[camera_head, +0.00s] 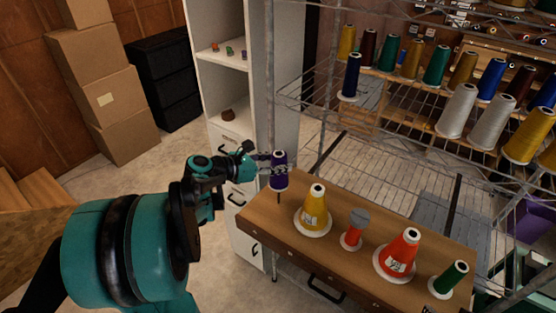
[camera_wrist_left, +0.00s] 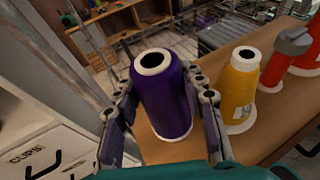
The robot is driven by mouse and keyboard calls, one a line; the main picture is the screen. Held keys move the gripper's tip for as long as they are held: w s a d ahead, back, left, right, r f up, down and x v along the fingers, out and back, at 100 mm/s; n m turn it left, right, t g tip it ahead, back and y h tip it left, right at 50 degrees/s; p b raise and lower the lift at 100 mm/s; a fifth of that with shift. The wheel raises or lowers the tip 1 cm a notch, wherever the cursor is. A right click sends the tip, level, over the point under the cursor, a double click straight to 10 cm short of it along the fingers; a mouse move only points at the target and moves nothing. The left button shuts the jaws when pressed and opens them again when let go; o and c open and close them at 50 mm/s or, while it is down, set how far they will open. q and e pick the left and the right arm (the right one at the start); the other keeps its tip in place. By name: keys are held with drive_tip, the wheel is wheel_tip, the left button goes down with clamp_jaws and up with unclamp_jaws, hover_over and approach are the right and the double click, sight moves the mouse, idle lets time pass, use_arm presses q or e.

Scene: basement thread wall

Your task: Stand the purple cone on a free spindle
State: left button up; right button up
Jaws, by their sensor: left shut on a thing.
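The purple cone (camera_head: 279,172) is between the fingers of my left gripper (camera_head: 270,164), at the left end of the wooden table (camera_head: 350,228). In the left wrist view the purple cone (camera_wrist_left: 165,100) looks upright, with its open top toward the camera and a finger of my left gripper (camera_wrist_left: 163,97) on each side. Its pale lower rim shows over the tabletop; I cannot tell whether it touches. Two thin dark rods, one leaning (camera_head: 326,154) and one near upright (camera_head: 453,203), show at the table's back edge; I cannot tell if they are spindles. My right gripper is not in view.
On the table stand a yellow cone (camera_head: 315,208), a small red spool with a grey top (camera_head: 354,230), a red cone (camera_head: 402,250) and a green cone (camera_head: 450,276). Behind is a wire rack (camera_head: 385,165) with several cones. A white cabinet (camera_head: 220,85) stands left.

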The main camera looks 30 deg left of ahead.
use_arm(q)
drive_tip(key=shift+f+b, duration=3)
drive_tip(key=shift+f, duration=1.1)
drive_tip(key=shift+f, duration=0.1)
drive_tip(key=shift+f+b, duration=0.2)
drive_tip(key=shift+b, duration=0.15)
drive_tip(key=o, duration=1.3)
drive_tip(key=v, duration=1.2)
drive_tip(key=shift+s, duration=0.1)
